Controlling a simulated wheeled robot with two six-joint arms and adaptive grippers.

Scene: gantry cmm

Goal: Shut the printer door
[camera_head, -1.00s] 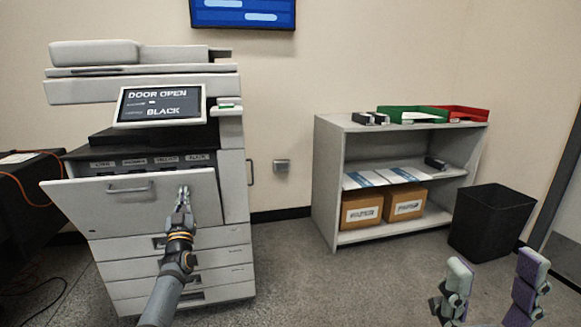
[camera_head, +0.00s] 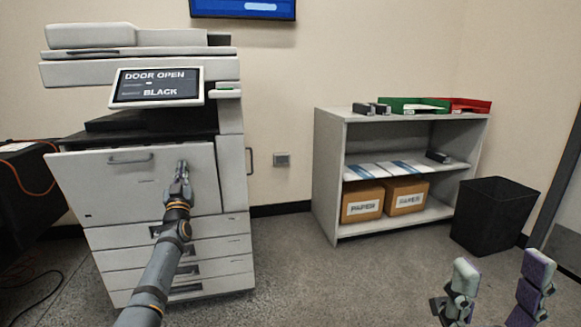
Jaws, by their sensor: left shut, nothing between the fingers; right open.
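The printer (camera_head: 232,120) stands at the left, and its screen (camera_head: 157,86) reads DOOR OPEN and BLACK. Its front door (camera_head: 120,190), a pale panel with a bar handle near the top, stands almost upright. The toner labels behind it are hidden now, and a slight tilt at its upper left edge still shows. My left gripper (camera_head: 181,172) is shut and empty, with its fingertips at the upper right part of the door's outer face, seemingly touching it. My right gripper (camera_head: 495,277) is open and empty at the lower right, far from the printer.
A grey shelf (camera_head: 331,180) with paper boxes, toner cartridges and green and red trays stands right of the printer. A black bin (camera_head: 492,220) is beside it. A dark table (camera_head: 28,195) with an orange cable is at the left. The floor between is clear.

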